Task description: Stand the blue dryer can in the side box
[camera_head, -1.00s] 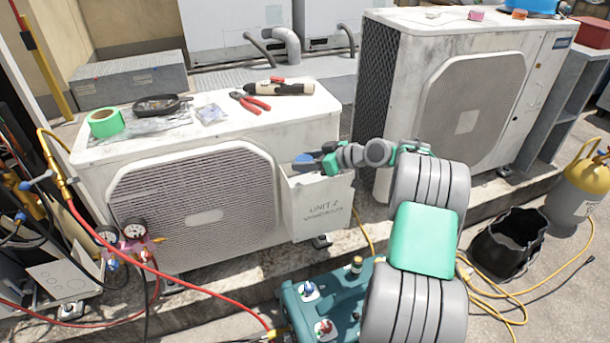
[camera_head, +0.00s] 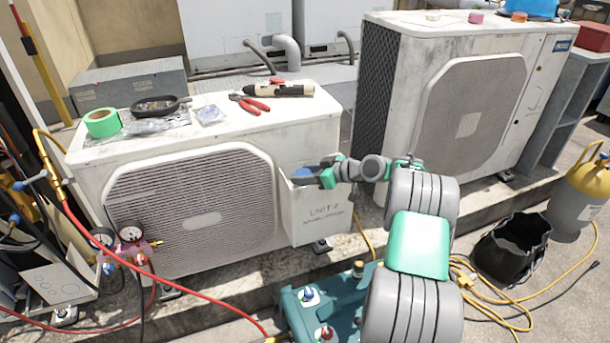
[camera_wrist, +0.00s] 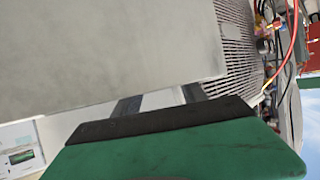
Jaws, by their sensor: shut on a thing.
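The side box (camera_head: 322,222) is a white open-topped box marked "UNIT 2" on the right end of the nearer condenser's front. My gripper (camera_head: 306,174) is at the box's mouth, coming in from the right. It is shut on the blue dryer can (camera_head: 303,171), of which only a small blue patch shows above the rim. The rest of the can is hidden by the box's front wall and the fingers, so I cannot tell whether it touches the bottom. In the wrist view, my gripper's dark fingers (camera_wrist: 160,101) pass behind a pale grey surface and their tips are hidden.
The nearer condenser's top (camera_head: 290,118) holds green tape (camera_head: 102,123), red pliers (camera_head: 250,104) and a black-and-tan tool (camera_head: 280,90). The taller condenser (camera_head: 385,100) stands right of the box. A red hose (camera_head: 180,284) runs across the front left.

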